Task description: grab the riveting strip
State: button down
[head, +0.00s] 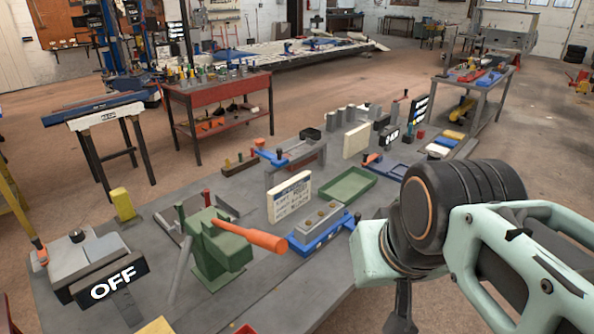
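A grey strip with several brown round spots (321,215) lies on a blue block (321,238) near the middle of the bench; it looks like the riveting strip, but I cannot be sure. A white sign (290,196) with small dark print stands just behind it. My gripper (401,318) hangs in front and to the right of the blue block, apart from it in the picture. Only a dark part of it shows, cut by the bottom edge. Its fingertips are hidden, so its opening cannot be told.
A green hand tool with an orange handle (250,236) stands left of the strip, its handle reaching close to the blue block. A green tray (348,186) lies behind right. The grey bench (262,297) has bare room in front.

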aim_at(311, 228)
jog(key=i+l+u, duration=0.25)
jog(key=i+l, duration=0.15)
jog(key=l, duration=0.2)
jog(key=i+l+u, duration=0.1)
jog(key=l, duration=0.25)
jog(key=i+l+u, duration=0.15)
jog(key=l, duration=0.2)
jog(key=i+l+u, duration=0.1)
jog(key=l, duration=0.25)
jog(key=i+l+u, duration=0.15)
jog(key=l, duration=0.25)
jog(key=i+l+u, duration=0.1)
jog(key=l, duration=0.3)
jog(key=i+l+u, duration=0.15)
jog(key=l, duration=0.25)
jog(key=i+j, duration=0.1)
jog(key=j+z, duration=0.05)
